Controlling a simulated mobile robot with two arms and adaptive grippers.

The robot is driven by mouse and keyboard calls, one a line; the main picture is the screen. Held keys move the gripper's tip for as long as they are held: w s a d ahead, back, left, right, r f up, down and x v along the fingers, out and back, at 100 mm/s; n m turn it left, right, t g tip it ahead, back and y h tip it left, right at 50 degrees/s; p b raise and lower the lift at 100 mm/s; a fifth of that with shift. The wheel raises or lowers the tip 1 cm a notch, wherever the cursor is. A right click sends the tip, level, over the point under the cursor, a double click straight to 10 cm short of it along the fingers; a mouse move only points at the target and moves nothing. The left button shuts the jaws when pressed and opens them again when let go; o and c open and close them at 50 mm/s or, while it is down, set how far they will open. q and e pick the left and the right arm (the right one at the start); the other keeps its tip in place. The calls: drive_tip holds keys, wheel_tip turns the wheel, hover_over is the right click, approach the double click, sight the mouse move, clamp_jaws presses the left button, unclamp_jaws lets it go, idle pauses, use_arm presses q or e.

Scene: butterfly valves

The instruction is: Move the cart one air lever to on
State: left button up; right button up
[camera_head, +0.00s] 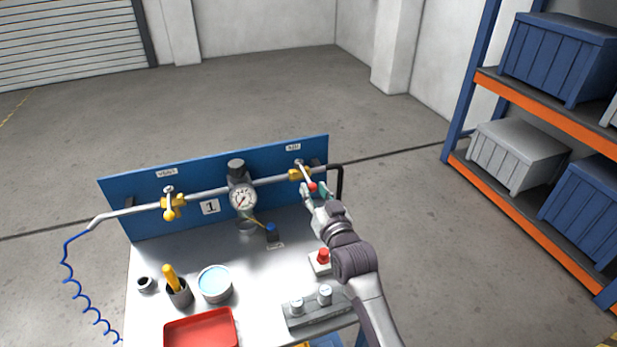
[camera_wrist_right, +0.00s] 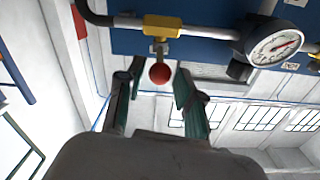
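On cart one's blue panel (camera_head: 265,158), the right valve has a yellow body (camera_head: 297,175) and a silver lever ending in a red ball knob (camera_head: 312,187). The lever slants down and to the right. In the right wrist view the red knob (camera_wrist_right: 160,74) hangs below the yellow valve body (camera_wrist_right: 168,26). My right gripper (camera_head: 316,191) is open at the knob. In its wrist view the two fingers (camera_wrist_right: 156,88) stand on either side of the knob, with gaps; contact is not visible. My left gripper is not in view.
A pressure gauge (camera_head: 243,197) and a left valve with a yellow body (camera_head: 173,207) sit on the same pipe. On the cart are a red tray (camera_head: 203,329), cups, a red button box (camera_head: 320,262) and a blue-knobbed item (camera_head: 271,232). Shelving stands right.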

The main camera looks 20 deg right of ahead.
sight(309, 181)
drive_tip(key=w, duration=0.4)
drive_tip(key=shift+w+a, duration=0.1)
drive_tip(key=shift+w, duration=0.05)
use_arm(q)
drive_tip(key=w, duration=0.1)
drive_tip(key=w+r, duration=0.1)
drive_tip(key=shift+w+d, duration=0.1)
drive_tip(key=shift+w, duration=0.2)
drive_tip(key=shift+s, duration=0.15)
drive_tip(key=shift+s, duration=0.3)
use_arm(e)
drive_tip(key=shift+w, duration=0.1)
clamp_jaws()
